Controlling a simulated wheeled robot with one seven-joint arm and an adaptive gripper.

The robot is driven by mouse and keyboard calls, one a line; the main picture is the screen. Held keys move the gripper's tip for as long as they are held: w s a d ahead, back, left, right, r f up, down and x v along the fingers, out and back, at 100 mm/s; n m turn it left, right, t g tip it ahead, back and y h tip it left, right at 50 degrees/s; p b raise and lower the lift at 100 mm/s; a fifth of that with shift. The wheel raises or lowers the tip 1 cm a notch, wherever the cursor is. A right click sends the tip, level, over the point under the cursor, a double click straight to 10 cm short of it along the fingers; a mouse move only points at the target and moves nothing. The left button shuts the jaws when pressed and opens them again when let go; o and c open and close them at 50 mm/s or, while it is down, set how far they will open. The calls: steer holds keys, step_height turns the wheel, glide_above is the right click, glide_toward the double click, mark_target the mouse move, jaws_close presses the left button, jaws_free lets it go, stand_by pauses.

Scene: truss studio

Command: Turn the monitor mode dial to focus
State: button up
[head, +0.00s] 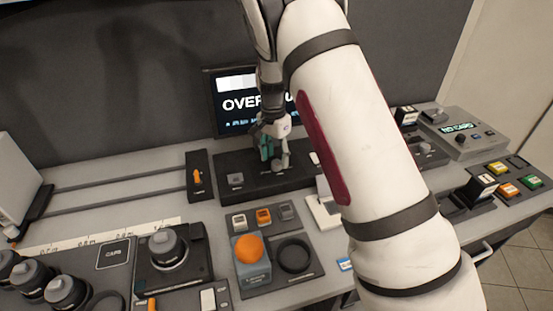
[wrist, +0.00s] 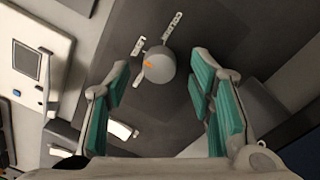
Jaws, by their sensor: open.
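The monitor mode dial is a round grey knob with an orange mark; in the wrist view the dial (wrist: 157,67) sits ahead of and between my fingertips, with small pale label strips beside it. In the head view the dial (head: 280,164) is on the dark panel below the monitor, partly covered by my gripper (head: 270,150). My gripper has teal pads and is open around empty space just above the dial; I cannot tell if it touches. The monitor (head: 240,103) reads "OVER", the rest hidden by my arm.
A grey button (head: 235,180) is left of the dial on the same panel. An orange slider (head: 197,177) stands further left. A "NO CARD" box (head: 459,128) is at right.

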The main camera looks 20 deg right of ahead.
steer(key=shift+f, duration=0.85)
steer(key=shift+c, duration=0.3)
steer(key=c, duration=1.1)
steer(key=shift+n, duration=0.3)
steer(key=n+b, duration=0.1)
steer(key=n, duration=0.5)
steer(key=n+b, duration=0.1)
steer(key=n, duration=0.2)
steer(key=shift+s+n+t, duration=0.1)
steer(key=shift+n+t, duration=0.2)
steer(key=shift+n+b, duration=0.4)
steer(key=shift+n, duration=1.5)
